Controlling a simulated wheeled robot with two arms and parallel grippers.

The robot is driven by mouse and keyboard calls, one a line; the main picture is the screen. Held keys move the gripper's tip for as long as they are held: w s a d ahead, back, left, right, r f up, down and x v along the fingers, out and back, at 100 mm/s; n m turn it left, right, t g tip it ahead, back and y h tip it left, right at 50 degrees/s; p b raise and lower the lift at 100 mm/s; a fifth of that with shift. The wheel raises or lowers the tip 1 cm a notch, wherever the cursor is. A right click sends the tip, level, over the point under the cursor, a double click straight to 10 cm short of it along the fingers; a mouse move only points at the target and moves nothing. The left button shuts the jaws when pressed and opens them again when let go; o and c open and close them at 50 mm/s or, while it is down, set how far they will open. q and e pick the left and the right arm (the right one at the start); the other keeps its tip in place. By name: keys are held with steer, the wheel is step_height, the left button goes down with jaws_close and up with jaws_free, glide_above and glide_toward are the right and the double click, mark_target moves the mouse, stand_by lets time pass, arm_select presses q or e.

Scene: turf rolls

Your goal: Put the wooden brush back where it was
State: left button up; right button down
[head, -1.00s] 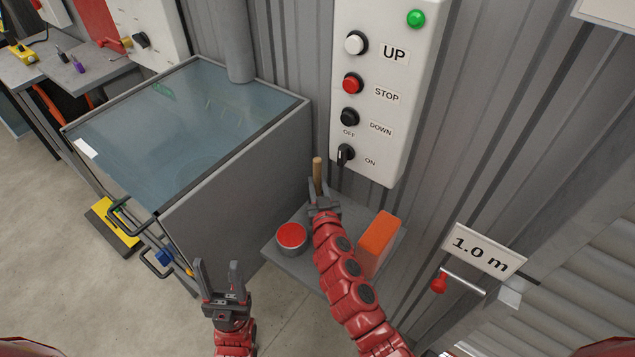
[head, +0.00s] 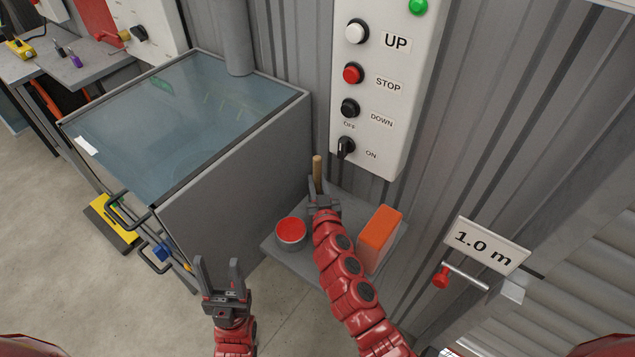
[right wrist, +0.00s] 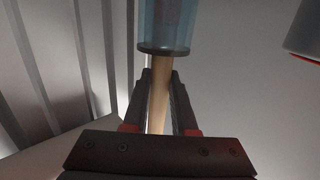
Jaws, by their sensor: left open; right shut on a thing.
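The wooden brush shows as a pale upright handle (head: 317,168), rising past my right gripper (head: 323,188) in the head view. My right gripper is shut on this handle; the wrist view shows the handle (right wrist: 160,95) between the fingers (right wrist: 161,110). There the handle runs into a blue see-through cup (right wrist: 165,28) with a dark rim, seen upside down. The brush head is only a dim reddish shape inside the cup. The cup is hidden behind my right arm in the head view. My left gripper (head: 219,262) is open and empty, left of the shelf.
A small grey shelf (head: 308,268) carries a red-topped can (head: 291,231) left of my right arm and an orange block (head: 379,238) right of it. A control panel (head: 382,85) hangs above. A grey glass-topped cabinet (head: 235,165) stands to the left.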

steer(key=shift+f+b, duration=0.35)
steer(key=c, duration=0.6)
jaws_free()
steer(key=shift+c, duration=0.2)
steer(key=s+d+b, duration=0.1)
steer(key=s+b, duration=0.1)
steer(key=s, duration=0.6)
steer(key=s+d+r+b, duration=0.1)
steer(key=s+b, duration=0.1)
steer(key=s, duration=0.7)
steer(key=shift+d+r, duration=0.2)
steer(key=shift+d, duration=0.2)
steer(key=shift+a, duration=0.1)
